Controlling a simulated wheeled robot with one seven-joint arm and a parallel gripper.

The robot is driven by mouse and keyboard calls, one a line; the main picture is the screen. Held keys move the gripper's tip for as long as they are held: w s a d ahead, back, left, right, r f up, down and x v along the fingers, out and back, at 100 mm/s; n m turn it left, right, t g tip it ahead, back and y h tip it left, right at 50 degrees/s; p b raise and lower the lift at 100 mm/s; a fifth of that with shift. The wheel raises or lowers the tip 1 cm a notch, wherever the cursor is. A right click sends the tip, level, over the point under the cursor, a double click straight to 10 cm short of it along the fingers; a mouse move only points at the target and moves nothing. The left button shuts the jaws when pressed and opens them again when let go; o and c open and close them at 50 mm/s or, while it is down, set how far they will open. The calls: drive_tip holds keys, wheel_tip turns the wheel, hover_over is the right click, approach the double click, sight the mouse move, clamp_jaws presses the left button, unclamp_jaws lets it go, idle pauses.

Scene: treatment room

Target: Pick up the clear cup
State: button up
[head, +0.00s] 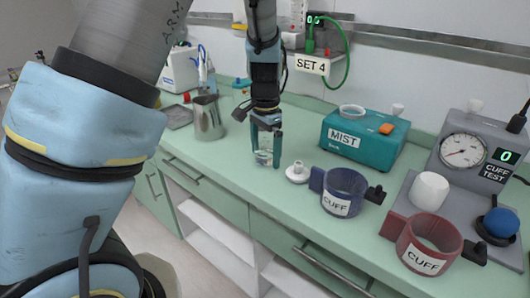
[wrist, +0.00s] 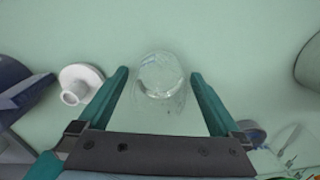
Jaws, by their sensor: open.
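The clear cup (head: 264,157) stands on the green counter, partly hidden by my gripper in the head view. In the wrist view the clear cup (wrist: 160,77) lies between the fingertips, with a gap on each side. My gripper (head: 266,150) points down over the cup. In the wrist view my gripper (wrist: 160,75) is open, its teal fingers on either side of the cup and holding nothing.
A small white fitting (head: 297,173) sits close to the right of the cup. The blue cuff (head: 345,190), red cuff (head: 428,245) and teal MIST box (head: 364,139) are further right. A metal jug (head: 208,118) stands to the left. The front counter edge is near.

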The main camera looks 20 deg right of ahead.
drive_tip(key=shift+c, duration=0.4)
drive_tip(key=c, duration=1.4)
drive_tip(key=shift+r, duration=0.1)
